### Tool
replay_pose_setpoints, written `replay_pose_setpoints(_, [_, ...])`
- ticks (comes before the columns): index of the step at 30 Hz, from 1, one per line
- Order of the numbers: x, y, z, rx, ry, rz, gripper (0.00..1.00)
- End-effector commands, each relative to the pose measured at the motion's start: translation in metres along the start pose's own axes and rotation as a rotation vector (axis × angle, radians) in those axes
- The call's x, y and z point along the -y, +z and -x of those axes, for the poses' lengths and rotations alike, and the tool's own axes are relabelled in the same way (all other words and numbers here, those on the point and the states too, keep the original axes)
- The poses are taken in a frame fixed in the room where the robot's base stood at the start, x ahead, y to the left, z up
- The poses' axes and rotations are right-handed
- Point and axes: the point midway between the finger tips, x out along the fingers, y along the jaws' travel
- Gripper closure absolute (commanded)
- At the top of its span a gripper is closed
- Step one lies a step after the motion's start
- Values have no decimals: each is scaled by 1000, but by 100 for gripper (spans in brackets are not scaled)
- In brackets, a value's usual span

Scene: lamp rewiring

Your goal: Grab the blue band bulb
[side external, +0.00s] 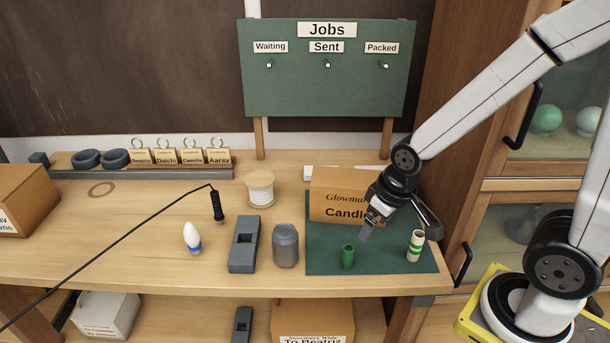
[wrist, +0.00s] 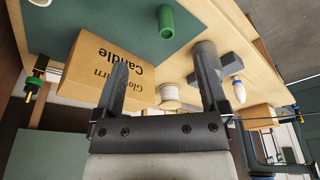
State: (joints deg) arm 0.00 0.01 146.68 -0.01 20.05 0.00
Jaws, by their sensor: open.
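The blue band bulb (side external: 192,238) stands upright on the bench, white with a blue band near its base, left of the dark grey block. In the wrist view the bulb (wrist: 238,92) shows at the right, beyond the grey jar. My gripper (side external: 366,232) is open and empty above the green mat, well to the right of the bulb. Its two fingers (wrist: 165,88) show apart in the wrist view, with nothing between them held.
A grey jar (side external: 286,246) and a slotted grey block (side external: 244,244) stand between my gripper and the bulb. A green tube (side external: 347,257), a green-banded pale cylinder (side external: 415,245) and a Candle box (side external: 338,194) are on the mat (side external: 385,262).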

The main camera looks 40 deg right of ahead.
Motion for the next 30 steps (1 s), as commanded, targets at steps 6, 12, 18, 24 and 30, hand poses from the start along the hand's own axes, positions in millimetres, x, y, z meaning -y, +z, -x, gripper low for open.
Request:
replay_pose_setpoints(6, [0, -1, 2, -1, 0, 0, 7])
replay_pose_setpoints(12, [0, -4, 14, -5, 0, 0, 7])
replay_pose_setpoints(18, [0, -8, 33, -4, 0, 0, 7])
replay_pose_setpoints(24, [0, -13, 51, -5, 0, 0, 7])
replay_pose_setpoints(30, [-1, -21, 46, 11, 44, 142, 7])
